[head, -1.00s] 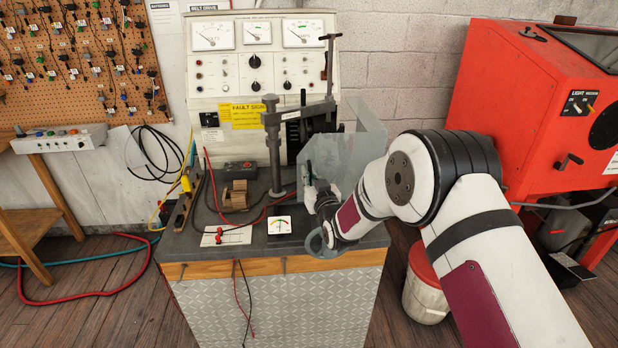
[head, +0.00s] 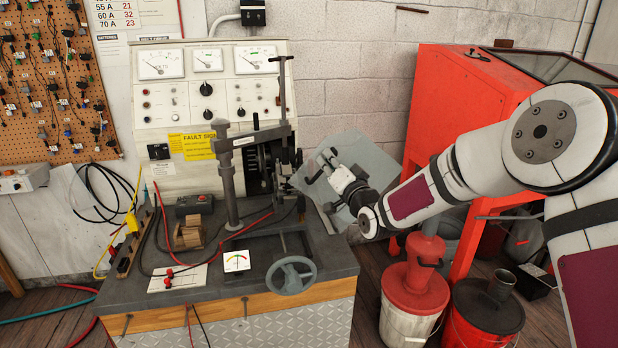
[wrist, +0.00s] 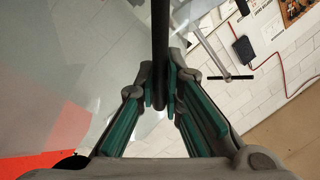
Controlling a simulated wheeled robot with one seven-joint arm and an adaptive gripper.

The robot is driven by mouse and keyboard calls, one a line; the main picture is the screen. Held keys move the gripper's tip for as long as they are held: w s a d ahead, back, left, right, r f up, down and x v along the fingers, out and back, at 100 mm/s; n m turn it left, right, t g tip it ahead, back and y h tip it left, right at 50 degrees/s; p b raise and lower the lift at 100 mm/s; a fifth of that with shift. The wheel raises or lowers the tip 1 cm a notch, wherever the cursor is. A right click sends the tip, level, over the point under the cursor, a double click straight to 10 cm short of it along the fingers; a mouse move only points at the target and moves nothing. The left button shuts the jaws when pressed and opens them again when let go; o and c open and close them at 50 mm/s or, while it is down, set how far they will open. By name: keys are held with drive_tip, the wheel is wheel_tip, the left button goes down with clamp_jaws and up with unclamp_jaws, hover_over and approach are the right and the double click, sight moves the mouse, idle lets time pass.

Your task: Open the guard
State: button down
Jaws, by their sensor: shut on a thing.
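The guard (head: 368,152) is a clear, greyish bent panel at the right side of the test bench. It leans outward to the right, away from the belt drive pulley (head: 257,165). In the wrist view the guard (wrist: 75,60) fills the left side as a see-through sheet. My gripper (head: 318,166) is at the guard's near left part. In the wrist view my gripper's green-padded fingers (wrist: 161,88) are closed on a dark upright bar (wrist: 160,45), which looks like the guard's handle.
A clamp post (head: 226,175) with a cross arm stands left of the guard. A grey handwheel (head: 291,274) sits at the bench's front edge. A red cabinet (head: 470,110) and red-lidded bucket (head: 414,290) stand to the right, close to my arm.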

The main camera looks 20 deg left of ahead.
sight(340, 151)
drive_tip(key=shift+w+d+r+m+t+b, duration=0.1)
drive_tip(key=shift+w+d+m+b, duration=0.15)
drive_tip(key=shift+w+d+m, duration=0.25)
drive_tip(key=shift+w+d+r+m+t+b, duration=0.1)
drive_tip(key=shift+w+d+m+b, duration=0.15)
drive_tip(key=shift+d, duration=0.5)
drive_tip(key=shift+w+d+r+m+t+b, duration=0.1)
drive_tip(key=shift+w+d+m+b, duration=0.1)
drive_tip(key=shift+w+d+m, duration=0.3)
drive_tip(key=shift+s+d, duration=0.1)
drive_tip(key=c, duration=2)
unclamp_jaws()
drive_tip(key=shift+o, duration=0.2)
drive_tip(key=v, duration=1.2)
drive_tip(key=shift+f, duration=0.1)
drive_tip(key=shift+n, duration=0.25)
